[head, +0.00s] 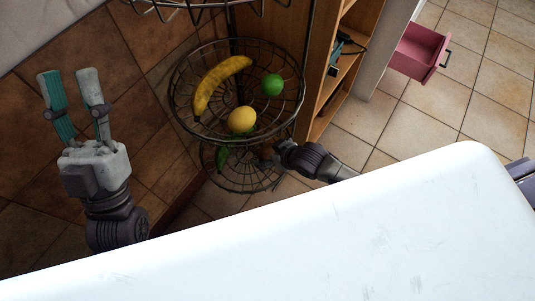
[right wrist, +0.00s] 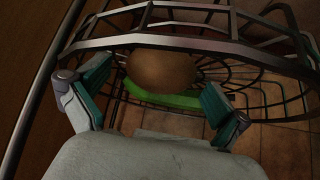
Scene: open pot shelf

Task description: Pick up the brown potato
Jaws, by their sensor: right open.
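The brown potato (right wrist: 162,74) lies in the lower wire basket (right wrist: 270,95) in the right wrist view. My right gripper (right wrist: 158,84) is open, with one finger on each side of the potato. I cannot tell whether either finger touches it. In the head view my right arm reaches to the lower basket (head: 236,189), and its gripper is mostly hidden under the upper basket. My left gripper (head: 76,90) is open and empty at the left, in front of the brown tiled wall.
The upper wire basket (head: 178,112) holds a banana (head: 218,82), a lime (head: 272,84) and a lemon (head: 241,120). A green vegetable (right wrist: 178,100) lies by the potato. A wooden shelf (head: 336,92) stands at the right, and a pink drawer (head: 420,52) is open beyond it.

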